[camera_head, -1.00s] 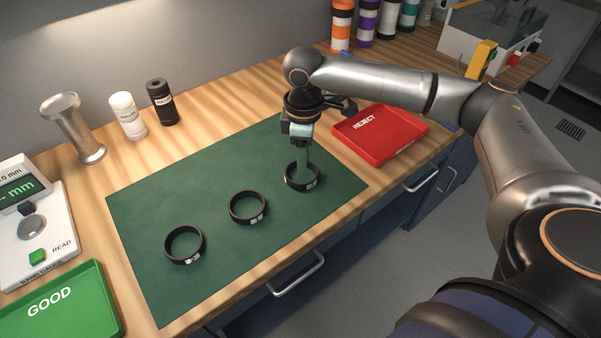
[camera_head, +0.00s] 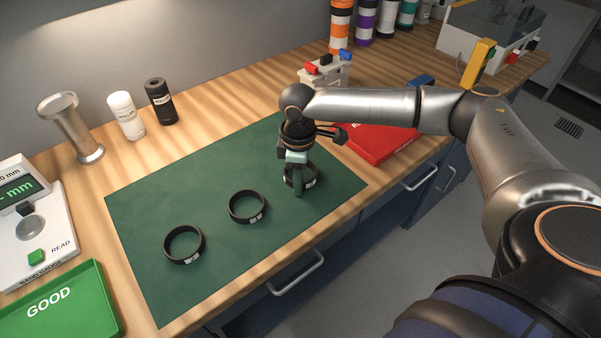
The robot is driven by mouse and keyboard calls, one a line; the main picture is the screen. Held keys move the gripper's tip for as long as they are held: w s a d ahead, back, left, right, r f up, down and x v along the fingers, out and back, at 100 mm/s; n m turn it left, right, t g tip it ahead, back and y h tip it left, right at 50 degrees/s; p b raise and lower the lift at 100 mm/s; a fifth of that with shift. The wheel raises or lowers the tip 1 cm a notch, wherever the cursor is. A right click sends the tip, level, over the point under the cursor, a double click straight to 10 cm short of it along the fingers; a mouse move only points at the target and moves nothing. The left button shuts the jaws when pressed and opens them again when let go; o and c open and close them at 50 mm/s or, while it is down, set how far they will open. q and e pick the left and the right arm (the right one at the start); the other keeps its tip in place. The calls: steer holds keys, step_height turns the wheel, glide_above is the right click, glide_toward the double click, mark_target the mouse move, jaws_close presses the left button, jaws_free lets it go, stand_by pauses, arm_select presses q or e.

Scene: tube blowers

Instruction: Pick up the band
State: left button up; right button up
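Three black bands with small white labels are on the green mat (camera_head: 165,285). The left band (camera_head: 184,259) and the middle band (camera_head: 247,219) lie apart from any gripper. My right gripper (camera_head: 298,188) points down at the right band (camera_head: 308,182), with a finger in front of the band's near side. The gripper hides part of that band. I cannot tell whether the fingers are closed on it. My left gripper is not in view.
A red REJECT tray (camera_head: 382,146) lies behind my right arm. A green GOOD tray (camera_head: 70,315) and a band gauge (camera_head: 45,228) stand at the left. Two roller bottles (camera_head: 125,117) and a metal post (camera_head: 75,128) stand behind the mat, whose front left is clear.

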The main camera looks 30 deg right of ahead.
jaws_close()
steer(key=shift+r, duration=0.1)
stand_by(0.4)
